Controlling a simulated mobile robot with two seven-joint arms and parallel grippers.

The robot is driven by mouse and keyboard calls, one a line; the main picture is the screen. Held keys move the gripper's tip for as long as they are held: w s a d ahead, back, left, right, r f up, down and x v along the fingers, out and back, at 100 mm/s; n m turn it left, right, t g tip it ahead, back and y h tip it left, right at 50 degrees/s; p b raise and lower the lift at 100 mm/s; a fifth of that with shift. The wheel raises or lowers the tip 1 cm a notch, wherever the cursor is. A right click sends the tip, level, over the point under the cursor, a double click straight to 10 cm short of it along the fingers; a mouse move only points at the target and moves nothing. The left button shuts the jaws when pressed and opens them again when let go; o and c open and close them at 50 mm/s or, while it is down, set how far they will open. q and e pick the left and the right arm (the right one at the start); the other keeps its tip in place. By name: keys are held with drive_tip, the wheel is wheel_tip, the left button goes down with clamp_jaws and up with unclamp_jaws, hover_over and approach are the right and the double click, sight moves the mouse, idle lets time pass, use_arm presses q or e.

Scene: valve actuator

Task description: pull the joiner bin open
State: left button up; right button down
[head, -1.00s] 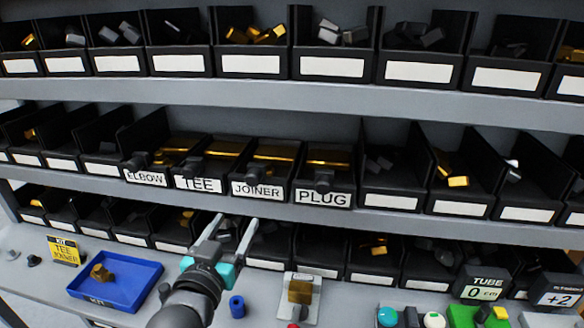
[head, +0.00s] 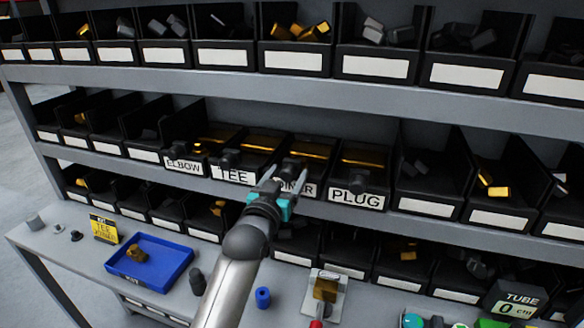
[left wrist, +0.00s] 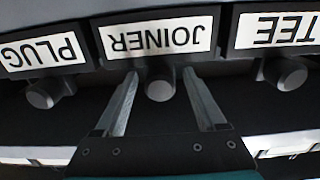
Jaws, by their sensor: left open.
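The joiner bin (head: 309,189) sits in the middle shelf row, between the tee bin (head: 233,174) and the plug bin (head: 356,198), with gold pieces inside. Its label is partly hidden by my left gripper (head: 288,177) in the head view. In the left wrist view, the label JOINER (left wrist: 158,36) appears upside down, with a dark round knob (left wrist: 160,88) by it. My left gripper's open fingers (left wrist: 159,75) lie on either side of that knob, with gaps visible to both. My right gripper is not in view.
Neighbouring knobs stand close by, on the plug bin (left wrist: 43,94) and the tee bin (left wrist: 288,74). A lower row of bins is below.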

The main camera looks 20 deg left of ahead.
use_arm(q)
drive_tip(key=shift+w+d, duration=0.1)
drive_tip(key=shift+w, duration=1.6)
clamp_jaws()
